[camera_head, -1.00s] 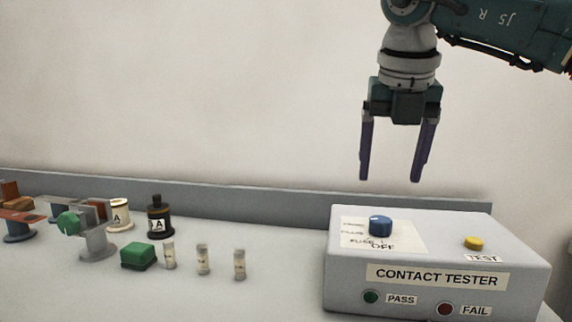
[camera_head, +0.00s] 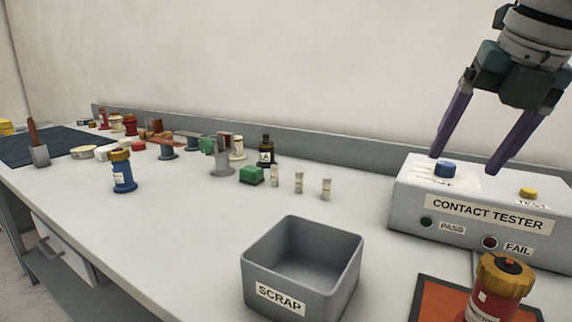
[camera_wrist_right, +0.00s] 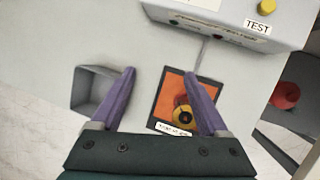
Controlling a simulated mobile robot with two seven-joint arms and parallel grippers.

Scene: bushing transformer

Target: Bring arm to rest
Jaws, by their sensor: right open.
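My right gripper (camera_head: 466,164) is open and empty at the upper right of the head view, its two purple fingers apart and pointing down. The fingers appear in front of the contact tester (camera_head: 475,215), near its blue knob (camera_head: 446,169); I cannot tell the exact gap. In the right wrist view the open fingers (camera_wrist_right: 166,92) frame bare bench and the edge of an orange pad (camera_wrist_right: 172,93). A red and gold bushing (camera_head: 488,292) stands on that pad and is partly covered by a finger in the wrist view. My left gripper is not in view.
A grey SCRAP bin (camera_head: 252,272) stands at the bench front and looks empty. A blue bushing (camera_head: 123,174), a green block (camera_head: 251,176) and several small pale cylinders (camera_head: 299,183) stand left and behind. A dark mat (camera_head: 40,150) lies far left.

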